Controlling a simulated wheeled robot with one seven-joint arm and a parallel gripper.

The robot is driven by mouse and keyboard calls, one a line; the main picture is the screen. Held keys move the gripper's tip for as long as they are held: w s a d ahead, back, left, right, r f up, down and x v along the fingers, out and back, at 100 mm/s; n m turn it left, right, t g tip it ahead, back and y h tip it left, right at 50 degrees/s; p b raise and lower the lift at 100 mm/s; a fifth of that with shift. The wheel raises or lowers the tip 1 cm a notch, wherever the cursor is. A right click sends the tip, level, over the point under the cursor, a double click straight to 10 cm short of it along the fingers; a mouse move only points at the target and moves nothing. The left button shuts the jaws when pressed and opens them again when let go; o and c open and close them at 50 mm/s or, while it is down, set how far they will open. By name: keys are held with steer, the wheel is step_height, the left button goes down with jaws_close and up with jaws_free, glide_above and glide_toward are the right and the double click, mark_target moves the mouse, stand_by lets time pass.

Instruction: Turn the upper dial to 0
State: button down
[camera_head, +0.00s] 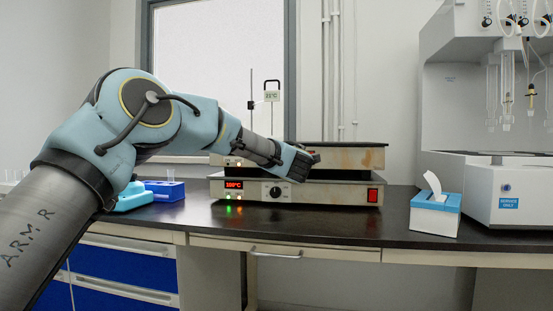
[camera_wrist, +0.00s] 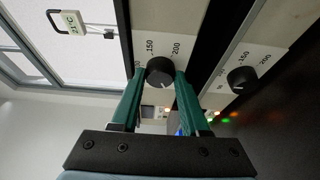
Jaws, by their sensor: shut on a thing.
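The upper dial (camera_wrist: 160,71) is a round black knob on a pale panel marked 150 and 200. My gripper (camera_wrist: 160,76) has its two green fingers shut on the knob, one on each side. A small pale mark shows on the knob's face near its edge, but the exact reading is hard to tell. In the head view my gripper (camera_head: 308,160) reaches the front of the upper heating unit (camera_head: 355,157) and hides the upper dial. The lower dial (camera_head: 275,192) is on the unit below and also shows in the wrist view (camera_wrist: 242,80), clear of the fingers.
The lower unit (camera_head: 330,193) has a lit red display (camera_head: 233,185) and a red switch (camera_head: 373,195). A tissue box (camera_head: 437,213) and a large white distiller (camera_head: 505,190) stand at right. A blue rack (camera_head: 166,190) is at left. The front bench is bare.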

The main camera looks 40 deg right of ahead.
stand_by(0.4)
steer(key=c, duration=0.7)
jaws_free()
steer(key=v, duration=1)
steer(key=shift+s+a, duration=0.2)
steer(key=shift+s, duration=0.15)
steer(key=shift+s, duration=0.1)
